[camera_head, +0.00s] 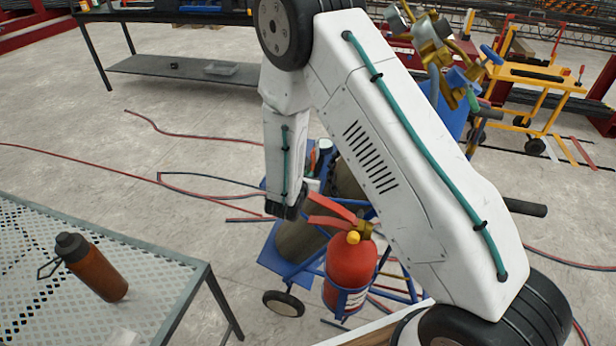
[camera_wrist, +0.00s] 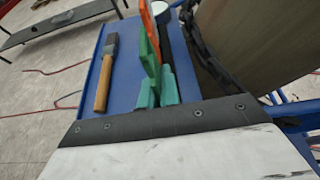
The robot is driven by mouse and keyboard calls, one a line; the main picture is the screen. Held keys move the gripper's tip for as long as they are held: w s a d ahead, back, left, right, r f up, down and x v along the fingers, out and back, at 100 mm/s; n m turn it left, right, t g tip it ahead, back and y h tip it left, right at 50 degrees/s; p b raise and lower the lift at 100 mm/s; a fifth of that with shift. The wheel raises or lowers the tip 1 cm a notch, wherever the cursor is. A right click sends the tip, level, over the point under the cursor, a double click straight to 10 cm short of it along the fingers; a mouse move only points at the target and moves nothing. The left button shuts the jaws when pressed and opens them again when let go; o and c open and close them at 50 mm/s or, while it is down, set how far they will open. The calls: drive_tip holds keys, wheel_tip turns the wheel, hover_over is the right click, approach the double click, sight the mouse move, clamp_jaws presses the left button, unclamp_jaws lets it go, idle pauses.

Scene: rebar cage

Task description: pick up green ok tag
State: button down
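In the wrist view, a green tag (camera_wrist: 149,56) stands upright on a blue tray (camera_wrist: 88,88), seen nearly edge-on. An orange tag (camera_wrist: 149,22) stands right beside and behind it. The teal fingers of my gripper (camera_wrist: 158,92) reach up to the lower end of the green tag, one on each side of it as seen. I cannot tell whether they touch it or are closed on it. Any lettering on the tag is not readable. In the head view my arm hides the gripper and most of the tray area.
A wooden-handled brush (camera_wrist: 105,75) lies left of the tags. A large cylinder (camera_wrist: 260,40) with a chain (camera_wrist: 200,55) is close on the right. A red fire extinguisher (camera_head: 351,268) stands on the blue cart. A mesh table (camera_head: 160,285) with a brown bottle (camera_head: 95,270) is at left.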

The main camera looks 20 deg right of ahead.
drive_tip(key=shift+r, duration=5)
